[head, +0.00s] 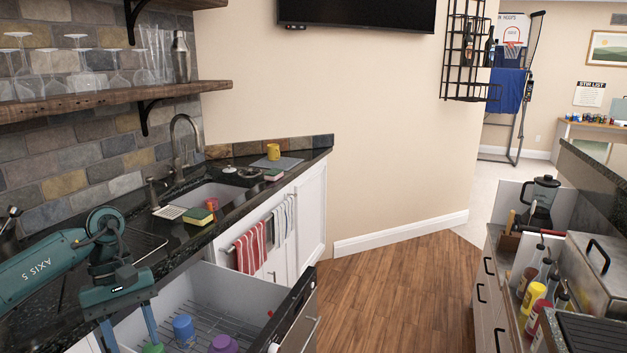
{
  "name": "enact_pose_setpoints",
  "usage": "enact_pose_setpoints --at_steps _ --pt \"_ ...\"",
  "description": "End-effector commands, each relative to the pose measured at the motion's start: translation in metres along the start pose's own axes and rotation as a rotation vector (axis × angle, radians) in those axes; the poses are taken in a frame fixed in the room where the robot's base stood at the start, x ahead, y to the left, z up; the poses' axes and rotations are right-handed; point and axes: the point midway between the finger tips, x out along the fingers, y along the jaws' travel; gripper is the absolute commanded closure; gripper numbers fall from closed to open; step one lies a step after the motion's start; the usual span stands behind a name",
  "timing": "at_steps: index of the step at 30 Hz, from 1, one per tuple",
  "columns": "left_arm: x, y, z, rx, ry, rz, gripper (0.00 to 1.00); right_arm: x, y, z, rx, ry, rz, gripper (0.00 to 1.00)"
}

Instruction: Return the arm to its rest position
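My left arm comes in from the left, over the dark counter. My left gripper (130,335) points down over the near left part of an open dishwasher (237,292). Its two fingers are wide apart, and I see nothing held between them. A green cup (152,348) shows at the bottom edge of the picture, close to the right finger; I cannot tell whether they touch. A blue cup (183,328) and a purple cup (223,344) stand in the rack to the right of the gripper. My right gripper is not in view.
A wooden shelf (110,102) with glasses hangs above. The dishwasher door (297,312) stands open. Wooden floor (395,290) is clear between it and the right cabinet with bottles (532,297).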

Motion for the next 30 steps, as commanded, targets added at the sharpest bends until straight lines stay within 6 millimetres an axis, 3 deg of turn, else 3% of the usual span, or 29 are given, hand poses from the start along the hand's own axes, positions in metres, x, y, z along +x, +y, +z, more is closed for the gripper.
enact_pose_setpoints --at_steps 5,10,15,18,23,26,29,30 --pt "0.054 0.054 0.038 -0.062 -0.168 0.172 0.54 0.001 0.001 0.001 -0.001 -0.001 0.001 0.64" --pt "0.099 0.111 0.097 -0.226 -0.454 0.37 0.54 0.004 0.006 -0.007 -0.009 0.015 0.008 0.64" --pt "0.115 0.164 0.165 -0.553 -0.916 0.548 0.54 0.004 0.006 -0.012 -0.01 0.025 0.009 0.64" --pt "0.11 0.183 0.188 -0.8 -1.225 0.595 0.54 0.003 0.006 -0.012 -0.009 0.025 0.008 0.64" --pt "0.103 0.193 0.19 -1.251 -1.744 0.566 0.54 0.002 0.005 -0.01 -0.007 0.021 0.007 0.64" --pt "0.108 0.186 0.173 -1.556 -2.076 0.481 0.54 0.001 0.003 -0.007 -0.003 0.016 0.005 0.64" --pt "0.127 0.168 0.149 -1.864 -2.407 0.34 0.54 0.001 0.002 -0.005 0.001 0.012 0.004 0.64" --pt "0.139 0.158 0.139 1.871 2.394 -0.252 0.54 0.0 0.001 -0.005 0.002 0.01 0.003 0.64"
